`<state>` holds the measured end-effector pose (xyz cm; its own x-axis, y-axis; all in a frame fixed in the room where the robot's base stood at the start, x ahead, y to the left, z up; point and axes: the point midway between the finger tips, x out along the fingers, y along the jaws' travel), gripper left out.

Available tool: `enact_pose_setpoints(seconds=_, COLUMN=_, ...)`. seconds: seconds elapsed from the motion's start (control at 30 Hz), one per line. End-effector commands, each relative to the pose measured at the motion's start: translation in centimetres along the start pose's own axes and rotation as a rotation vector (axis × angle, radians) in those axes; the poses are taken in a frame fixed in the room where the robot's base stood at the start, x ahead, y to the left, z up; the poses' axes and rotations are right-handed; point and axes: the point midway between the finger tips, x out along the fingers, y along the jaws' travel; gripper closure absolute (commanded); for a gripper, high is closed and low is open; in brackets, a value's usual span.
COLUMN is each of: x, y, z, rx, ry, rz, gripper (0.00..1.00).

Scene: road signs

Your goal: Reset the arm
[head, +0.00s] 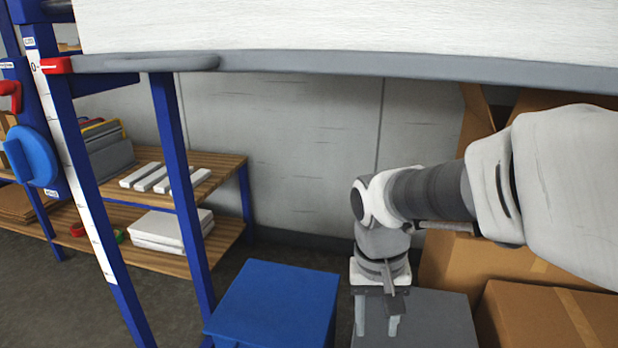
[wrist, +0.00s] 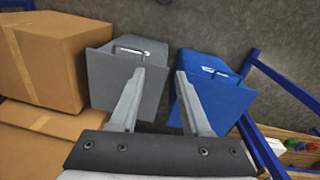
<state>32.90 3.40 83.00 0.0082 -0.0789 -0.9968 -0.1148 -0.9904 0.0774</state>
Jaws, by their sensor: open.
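My gripper (head: 377,322) hangs from my arm in the right half of the head view, pointing down. Its two fingers are apart, with nothing between them. It is above the grey box (head: 435,318), near that box's left side. In the wrist view, my gripper (wrist: 157,100) shows with its fingers spread. The left finger overlaps the grey box (wrist: 108,80), and the right one overlaps the blue box (wrist: 215,98).
Cardboard boxes (head: 545,315) stand at the right. A blue box (head: 275,300) stands left of my gripper. Wooden shelves (head: 215,165) with blue posts and white blocks are at the left. A grey-edged white board (head: 350,25) spans the top. Bare floor shows at lower left.

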Motion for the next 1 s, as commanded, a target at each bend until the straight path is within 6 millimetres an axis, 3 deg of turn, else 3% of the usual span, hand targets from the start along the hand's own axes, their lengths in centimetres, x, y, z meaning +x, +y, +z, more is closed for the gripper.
enact_pose_setpoints(seconds=0.3, x=-4.8, y=3.0, z=3.9, rx=-0.043, ry=0.238, rz=-0.105, gripper=0.53)
enact_pose_setpoints(seconds=0.67, x=-7.3, y=4.9, z=7.6, rx=-0.088, ry=0.476, rz=-0.105, gripper=0.53)
enact_pose_setpoints(seconds=1.0, x=-15.4, y=5.5, z=7.5, rx=-0.094, ry=0.479, rz=-0.105, gripper=0.53)
